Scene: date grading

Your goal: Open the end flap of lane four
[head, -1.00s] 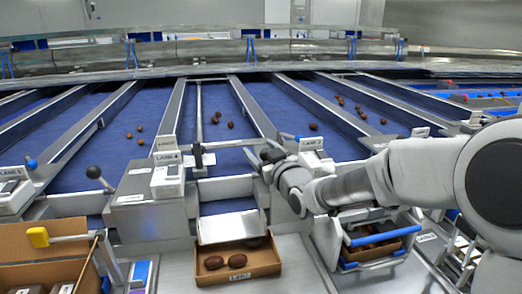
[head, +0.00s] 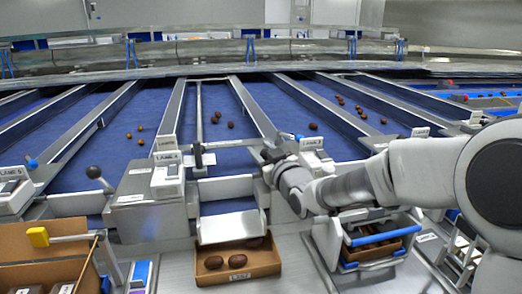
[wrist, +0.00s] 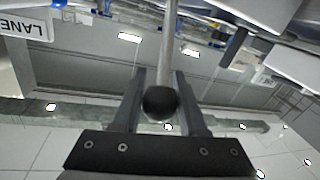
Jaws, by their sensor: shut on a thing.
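Lane four is the blue belt (head: 217,115) with the lane sign (head: 168,159) at its left front. A pale end flap (head: 226,188) spans its front end above a metal chute (head: 231,227). My gripper (head: 268,166) is at the right front corner of this lane, at the divider. In the wrist view my gripper (wrist: 160,108) is shut on a dark round lever knob (wrist: 160,102) on a grey rod (wrist: 169,45). The knob is hidden by my gripper in the head view. A few dates (head: 230,125) lie on the belt.
A cardboard box (head: 238,275) with several dates stands below the chute. A neighbouring lever knob (head: 93,171) stands at the left. A blue-handled crate (head: 375,247) is at the right, below my arm. A thin bar (head: 222,145) crosses above the lane.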

